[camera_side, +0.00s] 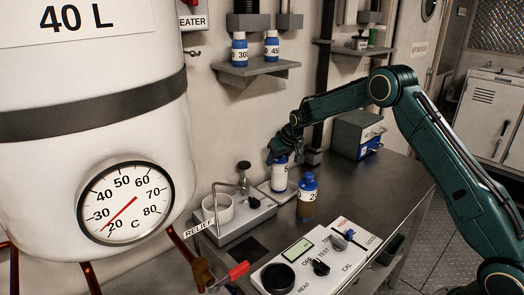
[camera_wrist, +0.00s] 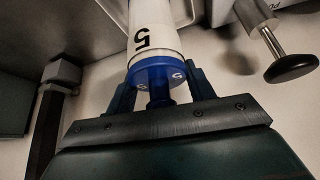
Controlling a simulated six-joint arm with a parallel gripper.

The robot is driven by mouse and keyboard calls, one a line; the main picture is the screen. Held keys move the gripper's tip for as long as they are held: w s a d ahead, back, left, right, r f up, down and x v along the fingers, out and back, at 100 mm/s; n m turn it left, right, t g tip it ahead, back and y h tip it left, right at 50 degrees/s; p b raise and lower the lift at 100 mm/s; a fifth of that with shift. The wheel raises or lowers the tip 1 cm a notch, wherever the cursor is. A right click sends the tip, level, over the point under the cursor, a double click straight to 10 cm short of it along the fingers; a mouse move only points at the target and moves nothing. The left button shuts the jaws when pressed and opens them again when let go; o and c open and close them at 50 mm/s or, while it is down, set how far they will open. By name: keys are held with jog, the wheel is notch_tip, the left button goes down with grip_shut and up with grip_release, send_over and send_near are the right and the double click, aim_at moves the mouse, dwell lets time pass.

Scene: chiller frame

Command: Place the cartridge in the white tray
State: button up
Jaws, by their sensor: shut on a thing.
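The cartridge (camera_side: 279,178) is white with a blue cap and hangs upright under my gripper (camera_side: 283,152) in the side view. In the wrist view, the cartridge (camera_wrist: 153,38) shows a black "5", and my gripper (camera_wrist: 160,92) is shut on its blue cap end. The white tray (camera_side: 290,195) is a low, flat, pale tray on the bench, directly below or around the cartridge's base. I cannot tell whether the base touches the tray.
A grey press-like device with a white cup (camera_side: 240,214) is to the left. A control panel (camera_side: 312,262) is in front. A wall shelf (camera_side: 256,72) holds two bottles.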

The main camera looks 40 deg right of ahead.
jog(key=shift+f, duration=0.75)
jog(key=o, duration=1.5)
jog(key=shift+c, duration=0.2)
jog(key=shift+v, duration=0.8)
jog(key=v, duration=1)
jog(key=shift+r, duration=0.4)
jog(key=shift+s, duration=0.1)
